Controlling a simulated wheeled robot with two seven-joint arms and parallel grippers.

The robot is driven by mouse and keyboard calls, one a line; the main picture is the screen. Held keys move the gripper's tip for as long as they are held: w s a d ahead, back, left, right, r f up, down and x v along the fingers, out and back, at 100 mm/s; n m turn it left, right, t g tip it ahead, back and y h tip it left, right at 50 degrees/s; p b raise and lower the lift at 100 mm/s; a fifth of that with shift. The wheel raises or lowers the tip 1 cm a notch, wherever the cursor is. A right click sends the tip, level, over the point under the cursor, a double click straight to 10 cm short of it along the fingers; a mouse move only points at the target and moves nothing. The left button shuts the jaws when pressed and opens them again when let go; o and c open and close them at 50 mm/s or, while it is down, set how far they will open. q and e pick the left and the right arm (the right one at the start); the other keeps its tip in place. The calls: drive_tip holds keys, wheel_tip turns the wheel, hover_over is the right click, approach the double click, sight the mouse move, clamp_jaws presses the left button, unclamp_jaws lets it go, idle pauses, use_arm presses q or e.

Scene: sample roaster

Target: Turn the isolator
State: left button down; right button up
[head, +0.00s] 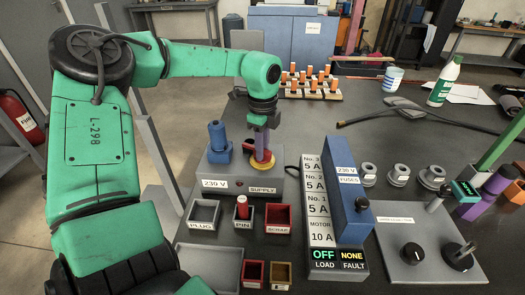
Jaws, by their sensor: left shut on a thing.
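The isolator is a red handle on a round yellow plate (263,166), on top of the grey box marked 230 V and SUPPLY (228,184). My left gripper (263,150) comes down from above, its fingers shut on the red handle. The fingers cover most of the handle, so its exact angle is hard to tell. A blue plug-like piece (219,143) stands on the same box, left of the isolator.
A blue fuse cover (346,190) stands on the fuse panel right of the supply box. Small trays marked PLUG (203,214), PIN and SCRAP (278,218) lie in front. A grey panel with black knobs (410,215) is at right. A bottle (444,82) stands far back.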

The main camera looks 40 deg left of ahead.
use_arm(q)
drive_tip(key=m, duration=0.2)
drive_tip(key=shift+m+b, duration=0.35)
drive_tip(key=shift+m, duration=0.05)
drive_tip(key=m, duration=0.2)
drive_tip(key=shift+m, duration=0.4)
drive_tip(key=m, duration=0.3)
drive_tip(key=shift+m, duration=2.2)
use_arm(e)
drive_tip(key=shift+w+a+r, duration=0.15)
drive_tip(key=shift+w+r, duration=0.2)
drive_tip(key=shift+w, duration=0.3)
drive_tip(key=shift+w+a+r, duration=0.1)
drive_tip(key=shift+w+r, duration=0.25)
drive_tip(key=shift+w, duration=0.25)
use_arm(q)
drive_tip(key=c, duration=0.7)
unclamp_jaws()
use_arm(e)
drive_tip(key=shift+s, duration=0.1)
